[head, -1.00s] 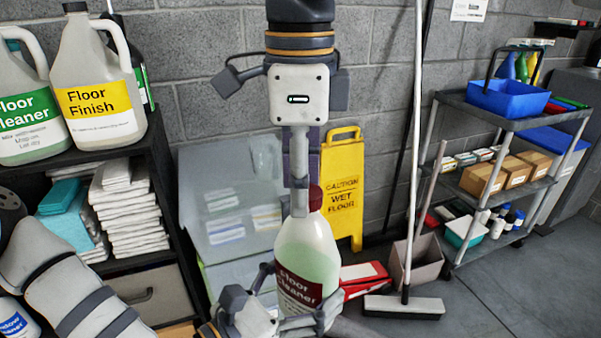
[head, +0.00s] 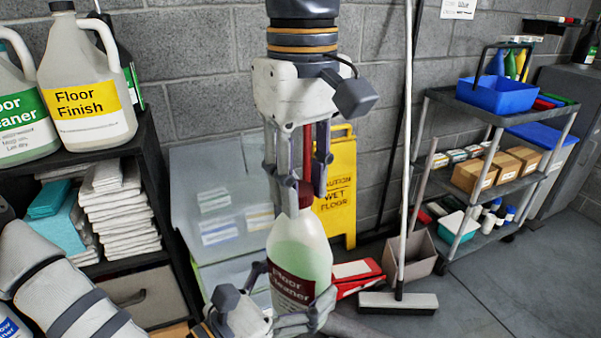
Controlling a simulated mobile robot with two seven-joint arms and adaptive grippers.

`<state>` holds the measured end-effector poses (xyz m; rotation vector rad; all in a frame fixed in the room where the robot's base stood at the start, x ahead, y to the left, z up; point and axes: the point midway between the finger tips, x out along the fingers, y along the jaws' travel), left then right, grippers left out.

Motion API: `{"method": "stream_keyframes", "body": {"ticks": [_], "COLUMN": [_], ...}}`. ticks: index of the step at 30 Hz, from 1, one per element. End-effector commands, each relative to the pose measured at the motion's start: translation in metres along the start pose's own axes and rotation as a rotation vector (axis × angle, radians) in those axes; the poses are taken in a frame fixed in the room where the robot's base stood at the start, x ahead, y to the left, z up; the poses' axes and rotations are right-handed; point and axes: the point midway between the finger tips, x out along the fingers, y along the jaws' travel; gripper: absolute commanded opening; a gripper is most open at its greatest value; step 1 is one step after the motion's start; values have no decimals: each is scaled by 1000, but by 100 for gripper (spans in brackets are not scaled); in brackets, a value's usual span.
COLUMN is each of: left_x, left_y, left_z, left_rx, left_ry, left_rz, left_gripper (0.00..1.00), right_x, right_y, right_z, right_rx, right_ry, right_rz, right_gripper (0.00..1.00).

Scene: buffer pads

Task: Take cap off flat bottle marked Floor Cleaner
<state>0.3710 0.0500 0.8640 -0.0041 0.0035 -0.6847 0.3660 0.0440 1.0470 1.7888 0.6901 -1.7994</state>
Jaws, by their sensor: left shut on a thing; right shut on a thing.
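The flat bottle marked Floor Cleaner (head: 300,258) stands nearly upright in the lower middle of the head view. It is translucent with pale green liquid and a dark red label. My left gripper (head: 290,318) is shut around its lower body. My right gripper (head: 302,180) comes down from above, with its fingers around the dark red cap (head: 304,195) at the bottle's neck. The fingers partly cover the cap, and I cannot tell whether it is still seated on the neck.
A dark shelf (head: 160,215) at left holds large jugs (head: 85,85) and folded towels (head: 118,210). Behind the bottle are a clear bin (head: 190,190) and a yellow wet floor sign (head: 340,215). A broom (head: 398,301) and a grey cart (head: 450,97) stand at right. Open floor lies lower right.

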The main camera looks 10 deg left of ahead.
Motion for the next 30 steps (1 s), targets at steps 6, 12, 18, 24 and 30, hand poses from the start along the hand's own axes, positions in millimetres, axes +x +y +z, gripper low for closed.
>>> {"method": "stream_keyframes", "body": {"ticks": [6, 12, 18, 24, 30], "left_x": [0, 0, 0, 0, 0], "left_y": [-4, -4, -4, -3, -3], "left_z": [2, 2, 2, 2, 2], "left_rx": [8, 8, 8, 8, 7], "left_ry": [-6, -5, -5, -5, -5], "left_rz": [-12, -12, -12, -11, -9], "left_gripper": [3, 3, 3, 3, 3], "right_x": [-1, -2, -2, -3, -3], "right_y": [5, 7, 6, 5, 5], "right_z": [-4, -10, -14, -15, -15], "right_rx": [-836, -1628, -2284, -2536, -2536], "right_ry": [6, 3, -2, -7, -7], "right_rz": [0, 4, 7, 8, 8], "right_gripper": [0, 0, 0, 0, 0]}}
